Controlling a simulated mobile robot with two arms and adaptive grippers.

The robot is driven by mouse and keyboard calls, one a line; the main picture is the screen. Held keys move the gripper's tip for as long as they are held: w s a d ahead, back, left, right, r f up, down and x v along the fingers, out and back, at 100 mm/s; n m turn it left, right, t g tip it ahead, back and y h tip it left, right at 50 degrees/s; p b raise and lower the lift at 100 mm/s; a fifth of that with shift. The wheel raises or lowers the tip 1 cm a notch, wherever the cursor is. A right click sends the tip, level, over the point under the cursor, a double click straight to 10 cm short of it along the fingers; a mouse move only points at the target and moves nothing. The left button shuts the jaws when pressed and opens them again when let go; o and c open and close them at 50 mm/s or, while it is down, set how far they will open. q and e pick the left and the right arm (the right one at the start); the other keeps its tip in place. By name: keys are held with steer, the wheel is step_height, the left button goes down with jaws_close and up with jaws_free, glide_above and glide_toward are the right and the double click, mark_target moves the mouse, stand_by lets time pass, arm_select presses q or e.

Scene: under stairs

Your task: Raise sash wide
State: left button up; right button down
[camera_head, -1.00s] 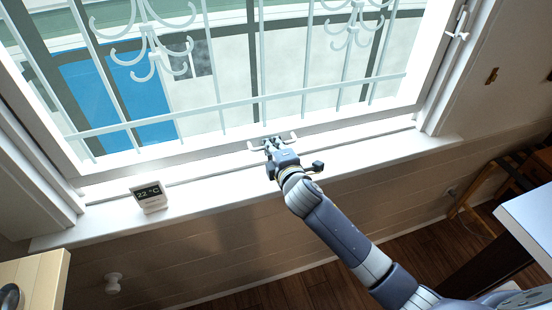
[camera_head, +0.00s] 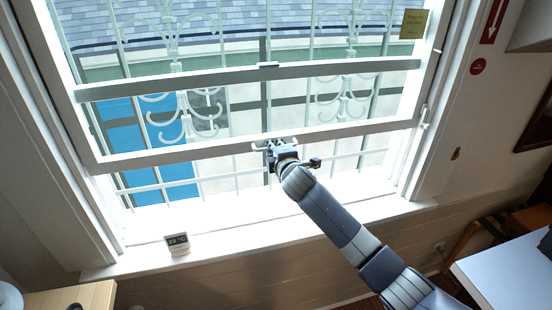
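The lower window sash (camera_head: 190,153) is partly raised. Its bottom rail stands clear above the white sill (camera_head: 235,227), with a band of opening below it. A white sash handle (camera_head: 291,142) sits on the middle of the bottom rail. My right gripper (camera_head: 274,146), whose arm comes in from the lower right, is at this handle and appears shut on its middle. The fingertips are small and partly hidden by the gripper body. My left gripper is not in view.
A small 22 °C display (camera_head: 177,244) stands on the sill at the left. A pale grille (camera_head: 345,95) is outside the glass. A wooden surface (camera_head: 72,296) is at lower left and a white tabletop (camera_head: 505,272) at lower right.

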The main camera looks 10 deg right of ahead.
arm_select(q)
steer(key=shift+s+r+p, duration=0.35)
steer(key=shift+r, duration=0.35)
arm_select(e)
steer(key=shift+r, duration=1.35)
steer(key=c, duration=2)
jaws_free()
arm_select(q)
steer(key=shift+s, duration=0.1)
arm_select(e)
steer(key=shift+s, duration=0.15)
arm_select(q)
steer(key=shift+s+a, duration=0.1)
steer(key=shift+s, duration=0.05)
arm_select(e)
steer(key=shift+f, duration=0.25)
steer(key=v, duration=1.2)
